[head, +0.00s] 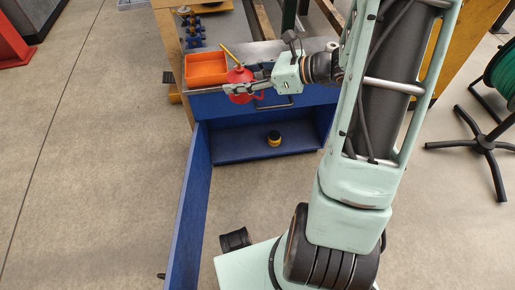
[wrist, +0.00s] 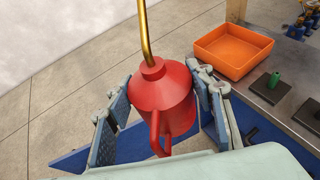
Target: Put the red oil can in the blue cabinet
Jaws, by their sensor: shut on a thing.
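The red oil can (head: 238,84) with a thin brass spout is between the fingers of my gripper (head: 250,82). My gripper is shut on it and holds it upright at the front edge of the workbench. In the wrist view the can (wrist: 165,100) sits between both finger pads, with its red handle toward my wrist. The blue cabinet (head: 262,137) is under the bench. Its door (head: 188,215) stands open, swung out to the left side. Inside, a small black and yellow round thing (head: 274,138) rests on the cabinet floor.
An orange tray (head: 206,69) stands on the bench just left of the can. Blue fittings (head: 192,28) lie farther back on the bench. A green reel on a black stand (head: 485,142) is at the right. The cabinet floor has free room left of the round thing.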

